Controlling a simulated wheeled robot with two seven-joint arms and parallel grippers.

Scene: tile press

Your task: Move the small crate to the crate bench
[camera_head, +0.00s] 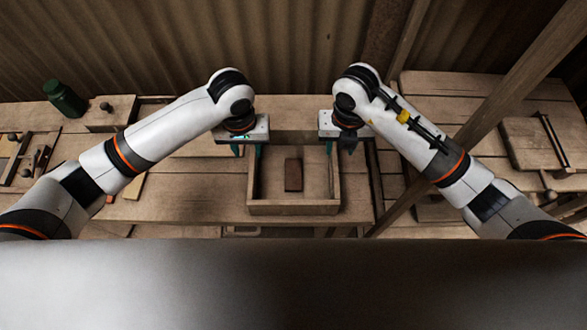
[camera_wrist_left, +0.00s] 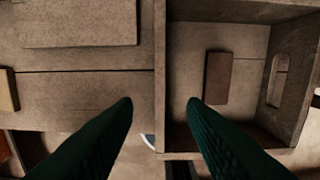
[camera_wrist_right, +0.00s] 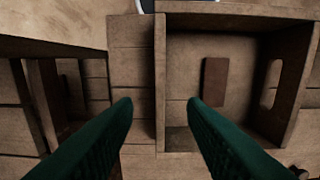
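The small crate is an open wooden box (camera_head: 295,208) in the middle of the head view, with a brown block (camera_head: 293,175) inside. My left gripper (camera_head: 247,152) is at its left wall, fingers apart. In the left wrist view the crate wall (camera_wrist_left: 160,60) runs between the two green fingertips, with a gap on each side. My right gripper (camera_head: 340,149) is at the right wall, also with fingers apart. In the right wrist view a crate wall (camera_wrist_right: 160,70) lies between its fingertips. An oval handle hole shows in another wall. I cannot tell which surface is the crate bench.
A wooden bench top (camera_head: 190,195) extends left of the crate. A green bottle (camera_head: 64,98) and a wooden box (camera_head: 110,113) stand at the back left. Another wooden table (camera_head: 450,95) with a board (camera_head: 545,143) is at the right, behind a slanted post (camera_head: 520,75).

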